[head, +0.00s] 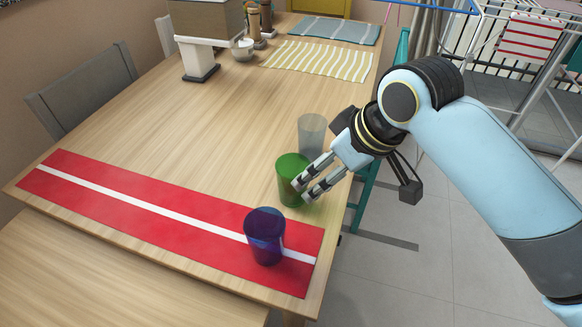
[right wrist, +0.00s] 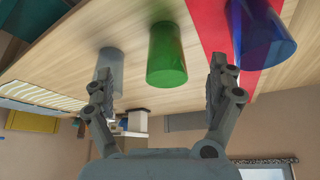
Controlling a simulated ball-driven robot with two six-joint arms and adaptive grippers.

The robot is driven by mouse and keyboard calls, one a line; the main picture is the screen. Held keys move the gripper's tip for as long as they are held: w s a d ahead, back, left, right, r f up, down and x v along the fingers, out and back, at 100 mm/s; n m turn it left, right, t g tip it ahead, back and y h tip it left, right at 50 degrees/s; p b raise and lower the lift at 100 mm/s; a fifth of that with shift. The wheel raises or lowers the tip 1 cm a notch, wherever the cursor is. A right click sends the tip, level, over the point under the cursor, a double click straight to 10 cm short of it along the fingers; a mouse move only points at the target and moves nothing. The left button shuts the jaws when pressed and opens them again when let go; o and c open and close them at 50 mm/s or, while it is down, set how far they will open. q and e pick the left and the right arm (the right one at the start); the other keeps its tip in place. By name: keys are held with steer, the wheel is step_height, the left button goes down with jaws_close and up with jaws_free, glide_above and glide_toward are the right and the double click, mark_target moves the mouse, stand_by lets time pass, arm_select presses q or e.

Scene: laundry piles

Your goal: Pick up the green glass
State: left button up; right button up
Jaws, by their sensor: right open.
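The green glass (head: 290,180) stands upright on the wooden table near its right edge, behind the red runner. In the right wrist view the green glass (right wrist: 167,55) appears ahead of the space between my fingers. My right gripper (head: 307,194) is open, coming in from the right, with its fingertips at the right side of the green glass; in the head view they cover part of it. The right wrist view shows the two fingers (right wrist: 163,80) spread apart with nothing held. I cannot tell whether they touch the glass. My left gripper is not in view.
A blue glass (head: 265,238) stands on the red runner (head: 130,200) in front. A clear grey glass (head: 312,134) stands close behind the green one. Striped placemats (head: 318,61) and a white-based stand (head: 199,62) are farther back. The table's middle left is clear.

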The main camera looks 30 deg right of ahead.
step_height(320, 180, up, 3)
steer(key=w, duration=0.3)
glide_toward(293, 174)
steer(key=shift+w+a+f+n+y+b, duration=0.2)
steer(key=shift+a+f+n+y+b, duration=0.1)
steer(key=shift+a+f, duration=0.35)
steer(key=x, duration=0.5)
steer(key=shift+s+a+f+b, duration=0.1)
steer(key=shift+a+f+b, duration=0.05)
steer(key=shift+f+b, duration=0.15)
steer(key=c, duration=1.4)
